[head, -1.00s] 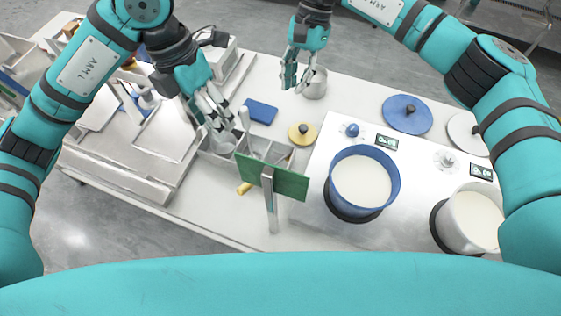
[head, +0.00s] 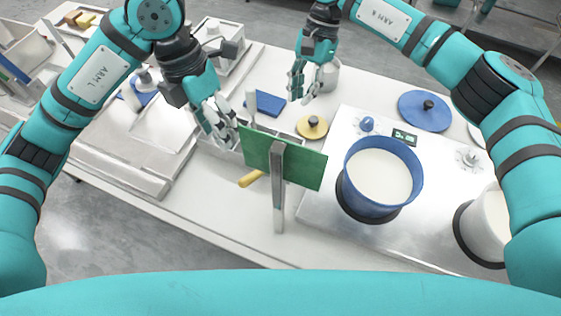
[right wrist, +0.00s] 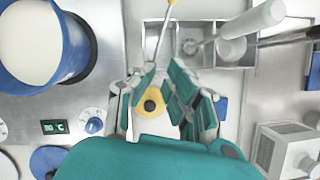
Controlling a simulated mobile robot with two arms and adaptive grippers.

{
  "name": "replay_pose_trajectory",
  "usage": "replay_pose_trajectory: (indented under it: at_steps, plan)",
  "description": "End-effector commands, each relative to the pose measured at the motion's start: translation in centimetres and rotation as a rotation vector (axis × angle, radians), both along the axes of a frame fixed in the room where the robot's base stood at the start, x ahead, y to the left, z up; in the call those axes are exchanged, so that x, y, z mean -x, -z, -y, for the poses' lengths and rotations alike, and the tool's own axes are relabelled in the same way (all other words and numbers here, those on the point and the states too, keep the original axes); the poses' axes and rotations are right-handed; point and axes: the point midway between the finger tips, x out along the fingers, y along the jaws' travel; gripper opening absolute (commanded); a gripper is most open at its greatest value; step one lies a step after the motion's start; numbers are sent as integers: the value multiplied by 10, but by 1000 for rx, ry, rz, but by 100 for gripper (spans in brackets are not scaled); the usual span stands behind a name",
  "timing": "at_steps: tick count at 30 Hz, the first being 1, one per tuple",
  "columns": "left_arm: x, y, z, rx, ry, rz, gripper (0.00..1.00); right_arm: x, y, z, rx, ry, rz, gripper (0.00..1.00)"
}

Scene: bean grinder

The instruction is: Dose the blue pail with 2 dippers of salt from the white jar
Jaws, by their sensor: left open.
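The blue pail (head: 350,172) holds white contents and stands on a round dark plate on the right; part of it shows in the right wrist view (right wrist: 77,45). My left gripper (head: 226,138) is open at the left end of the divided metal box. A round white top (right wrist: 231,49), possibly the white jar, shows in the box with a pale handle (right wrist: 258,22) leaning above it. A yellow-handled tool (head: 251,178) lies by the box. My right gripper (head: 302,88) is open and empty above the table, with a yellow lid (right wrist: 152,106) visible between its fingers. No salt can be made out.
A green panel on a metal post (head: 278,195) stands before the box. A white pot (head: 488,228) stands at right. A metal cup (head: 329,77) is behind my right gripper.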

Motion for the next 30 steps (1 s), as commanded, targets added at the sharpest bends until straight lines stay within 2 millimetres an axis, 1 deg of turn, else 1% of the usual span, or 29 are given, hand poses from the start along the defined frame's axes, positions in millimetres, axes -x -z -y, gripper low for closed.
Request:
replay_pose_trajectory:
  at_steps: [7, 11, 14, 30]
  plan:
    - [0, 1, 0, 0, 0, -1, 47, 1, 1, 0, 1, 0, -1, 13]
    - [2, 13, 3, 1, 1, -4, 47, 5, 12, -3, 1, -1, -3, 13]
    - [5, 29, 6, 1, 1, -6, 47, 10, 27, -6, 1, -1, -3, 13]
    - [19, 132, 24, -1, 0, -6, 47, 44, 125, -30, 1, 0, -4, 13]
